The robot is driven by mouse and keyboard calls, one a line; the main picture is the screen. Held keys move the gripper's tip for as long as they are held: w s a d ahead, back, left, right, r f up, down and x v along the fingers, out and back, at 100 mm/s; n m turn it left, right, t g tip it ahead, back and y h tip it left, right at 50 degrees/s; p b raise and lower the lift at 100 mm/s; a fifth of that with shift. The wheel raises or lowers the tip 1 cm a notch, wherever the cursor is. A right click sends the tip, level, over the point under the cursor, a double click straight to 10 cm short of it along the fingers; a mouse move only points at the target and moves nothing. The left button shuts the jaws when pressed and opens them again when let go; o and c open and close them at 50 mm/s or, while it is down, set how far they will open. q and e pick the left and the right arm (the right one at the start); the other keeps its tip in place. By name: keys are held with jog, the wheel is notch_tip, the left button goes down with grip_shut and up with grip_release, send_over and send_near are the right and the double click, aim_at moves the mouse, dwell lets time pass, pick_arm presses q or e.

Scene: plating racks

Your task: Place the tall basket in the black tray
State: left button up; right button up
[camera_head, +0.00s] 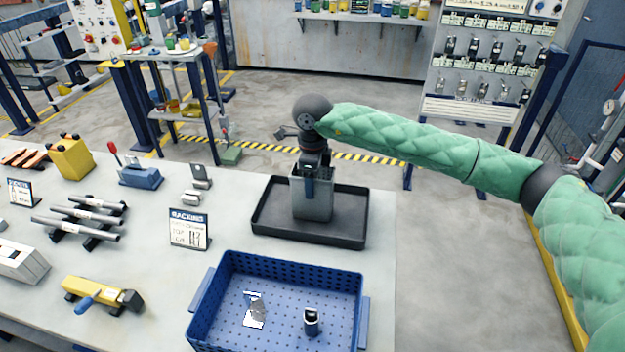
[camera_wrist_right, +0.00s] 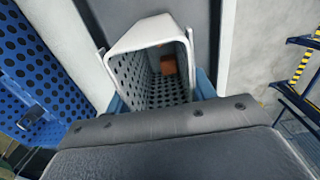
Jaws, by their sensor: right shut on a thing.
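The tall basket (camera_head: 313,201) is a grey upright box in the middle of the black tray (camera_head: 348,238). In the right wrist view the basket (camera_wrist_right: 152,68) shows its open top, perforated walls and a small brown thing inside at the bottom. My right gripper (camera_head: 311,178) is above the basket and shut on its upper wall. In the right wrist view blue finger parts show at both sides of the basket. Whether the basket's base touches the tray floor is hard to tell. My left gripper is not in view.
A blue perforated crate (camera_head: 228,262) stands in front of the tray, with a small dark cylinder (camera_head: 311,321) inside. A "RACKING" sign (camera_head: 189,229) stands left of the tray. The table's right edge is close to the tray.

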jog(key=o, duration=1.1)
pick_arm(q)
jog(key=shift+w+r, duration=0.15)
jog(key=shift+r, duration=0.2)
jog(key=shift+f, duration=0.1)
pick_arm(e)
jog(key=shift+r, duration=0.1)
